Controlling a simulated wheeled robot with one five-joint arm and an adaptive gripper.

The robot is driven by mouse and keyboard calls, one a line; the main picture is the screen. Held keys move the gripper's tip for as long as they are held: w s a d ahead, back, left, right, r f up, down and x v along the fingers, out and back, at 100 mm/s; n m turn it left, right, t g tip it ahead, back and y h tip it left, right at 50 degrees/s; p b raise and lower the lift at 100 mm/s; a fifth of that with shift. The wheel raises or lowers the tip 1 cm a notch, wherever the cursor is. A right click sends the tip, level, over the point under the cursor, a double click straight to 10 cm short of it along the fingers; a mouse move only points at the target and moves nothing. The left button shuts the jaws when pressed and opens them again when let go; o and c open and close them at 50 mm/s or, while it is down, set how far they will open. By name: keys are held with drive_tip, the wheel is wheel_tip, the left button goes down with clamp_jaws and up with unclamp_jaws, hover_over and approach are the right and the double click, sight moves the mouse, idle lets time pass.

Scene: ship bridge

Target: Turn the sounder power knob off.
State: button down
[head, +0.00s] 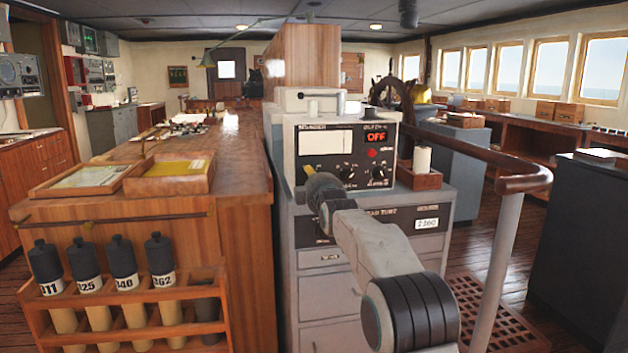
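The sounder unit (330,140) is a white-framed cabinet with a black front panel, standing on a grey drawer cabinet. A pale rectangular window fills the panel's upper left. A display (376,136) at the upper right shows red letters reading OFF. Dark knobs with white markings line the lower panel, including a middle knob (347,172) and a right knob (378,172). Their labels are too small to read, so I cannot tell which is the power knob. My gripper (314,179) is in front of the panel's lower left and hides part of it. Its fingers and any contact are unclear.
A wooden counter (240,165) with two trays stands to the left, with a rack (130,310) of labelled tubes at its front. A wooden handrail (490,165) on a pale post stands to the right. A small box with a white roll (421,160) sits right of the unit.

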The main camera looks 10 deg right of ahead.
drive_tip(key=shift+f, duration=0.1)
idle(0.4)
drive_tip(key=c, duration=0.9)
unclamp_jaws()
drive_tip(key=shift+w, duration=0.1)
drive_tip(key=shift+c, duration=0.2)
drive_tip(key=s, duration=1.2)
drive_tip(key=s+m+g+p, duration=0.6)
drive_tip(key=s+p, duration=0.6)
drive_tip(key=s, duration=0.9)
drive_tip(key=s+r+m+g+p, duration=0.1)
drive_tip(key=s+m+g+p, duration=0.4)
drive_tip(key=s+p, duration=0.8)
drive_tip(key=s+g, duration=0.3)
drive_tip(key=s, duration=0.5)
drive_tip(key=shift+r+m, duration=0.2)
drive_tip(key=shift+m, duration=0.2)
